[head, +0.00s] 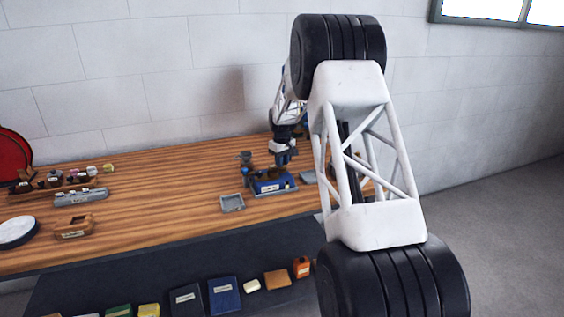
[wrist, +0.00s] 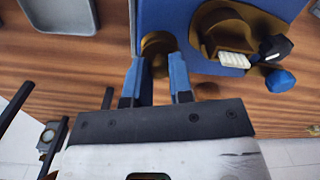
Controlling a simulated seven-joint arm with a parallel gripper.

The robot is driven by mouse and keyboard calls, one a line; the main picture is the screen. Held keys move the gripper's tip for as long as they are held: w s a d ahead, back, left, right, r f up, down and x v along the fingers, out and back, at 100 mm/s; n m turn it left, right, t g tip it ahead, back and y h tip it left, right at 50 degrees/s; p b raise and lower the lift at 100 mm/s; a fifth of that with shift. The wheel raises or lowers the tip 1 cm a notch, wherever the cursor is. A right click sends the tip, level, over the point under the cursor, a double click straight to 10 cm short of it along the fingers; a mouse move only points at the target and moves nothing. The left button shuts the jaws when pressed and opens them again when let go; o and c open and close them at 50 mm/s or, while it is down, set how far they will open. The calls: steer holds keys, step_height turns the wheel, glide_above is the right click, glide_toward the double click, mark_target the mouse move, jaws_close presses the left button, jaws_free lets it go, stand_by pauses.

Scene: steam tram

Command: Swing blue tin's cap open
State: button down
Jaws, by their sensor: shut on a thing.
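The blue tin (head: 263,187) stands on the wooden counter, with a pale label on its front. In the wrist view its blue body (wrist: 185,60) fills the top middle and right. A small brass-brown round part (wrist: 158,45), which looks like its cap, is at its lower left edge. My gripper (wrist: 158,68) has its two blue fingers on either side of this part, shut on it. The fingers hide some of it, and I cannot tell how far it is swung. In the head view my gripper (head: 283,160) is just above the tin.
A grey tray (head: 232,203) lies left of the tin. A larger brass opening holds a white ribbed piece (wrist: 234,60); a dark knob (wrist: 275,47) and blue knob (wrist: 280,81) are beside it. Racks (head: 80,197) stand far left.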

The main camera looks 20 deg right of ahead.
steer(key=shift+a+m, duration=0.1)
steer(key=shift+m, duration=0.3)
steer(key=m, duration=0.2)
steer(key=a+m, duration=0.1)
steer(key=m, duration=0.1)
steer(key=shift+w, duration=0.15)
steer(key=m, duration=0.4)
steer(key=w+a+m, duration=0.1)
steer(key=shift+m, duration=0.4)
steer(key=m, duration=0.1)
steer(key=w+m, duration=0.1)
steer(key=m, duration=0.3)
steer(key=shift+w+a, duration=0.15)
steer(key=shift+a, duration=0.2)
steer(key=m, duration=0.2)
steer(key=w+m, duration=0.1)
steer(key=m, duration=0.3)
steer(key=shift+w+d, duration=0.1)
steer(key=shift+w, duration=0.15)
steer(key=shift+m, duration=0.3)
steer(key=c, duration=1)
jaws_free()
steer(key=shift+r, duration=0.1)
